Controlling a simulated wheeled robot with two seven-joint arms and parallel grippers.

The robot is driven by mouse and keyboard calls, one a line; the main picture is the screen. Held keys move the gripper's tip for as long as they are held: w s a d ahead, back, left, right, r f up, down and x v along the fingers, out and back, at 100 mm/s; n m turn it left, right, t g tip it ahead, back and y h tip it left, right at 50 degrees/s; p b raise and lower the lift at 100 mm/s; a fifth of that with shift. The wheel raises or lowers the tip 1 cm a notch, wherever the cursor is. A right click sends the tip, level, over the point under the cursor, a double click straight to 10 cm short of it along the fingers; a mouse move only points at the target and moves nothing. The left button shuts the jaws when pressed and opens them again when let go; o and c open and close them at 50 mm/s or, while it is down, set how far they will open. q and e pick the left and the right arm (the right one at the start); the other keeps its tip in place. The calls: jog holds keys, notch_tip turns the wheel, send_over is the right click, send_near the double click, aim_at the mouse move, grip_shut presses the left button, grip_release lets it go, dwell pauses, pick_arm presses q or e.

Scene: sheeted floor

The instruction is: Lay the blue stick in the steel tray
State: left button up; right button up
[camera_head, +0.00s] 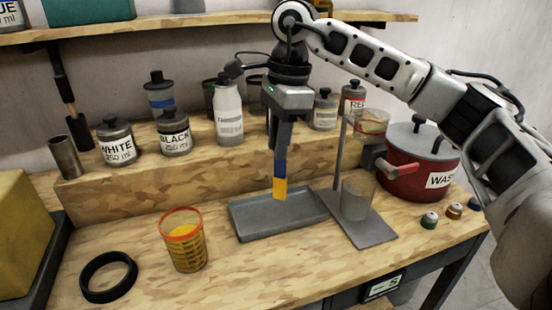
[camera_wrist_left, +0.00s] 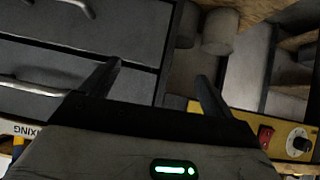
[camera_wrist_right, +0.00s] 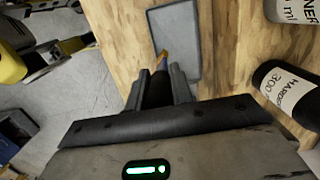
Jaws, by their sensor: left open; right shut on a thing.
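The blue stick (camera_head: 280,169) has a yellow-orange lower end and hangs upright from my right gripper (camera_head: 282,148), which is shut on its upper part. The steel tray (camera_head: 272,222) is a shallow grey rectangle on the bench and looks empty. The stick's lower end overlaps the tray's back part; I cannot tell the gap below it. In the right wrist view, the stick's orange end (camera_wrist_right: 161,60) shows beyond my right fingers (camera_wrist_right: 162,80), with the tray (camera_wrist_right: 178,40) behind it. My left gripper (camera_wrist_left: 159,74) is open and empty, facing grey drawers in the left wrist view; the head view does not show it.
A stand with a glass beaker (camera_head: 357,197) is just right of the tray. An orange-rimmed cup (camera_head: 184,242) and a black ring (camera_head: 108,277) are to its left. Labelled bottles line the raised shelf behind. A red pot (camera_head: 412,165) stands at right.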

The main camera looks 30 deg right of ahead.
jog(key=w+d+f+p, duration=0.1)
jog(key=w+f, duration=0.2)
jog(key=f, duration=0.4)
jog(key=shift+d+f, duration=0.3)
jog(key=shift+f, duration=0.05)
jog(key=o, duration=0.9)
jog(key=shift+w, duration=0.1)
jog(key=shift+r, duration=0.1)
jog(key=r, duration=0.4)
jog(key=d+r, duration=0.1)
jog(key=r, duration=0.7)
jog(key=shift+s+d+r+b, duration=0.1)
jog(key=shift+s+d+b, duration=0.1)
jog(key=shift+d+b, duration=0.15)
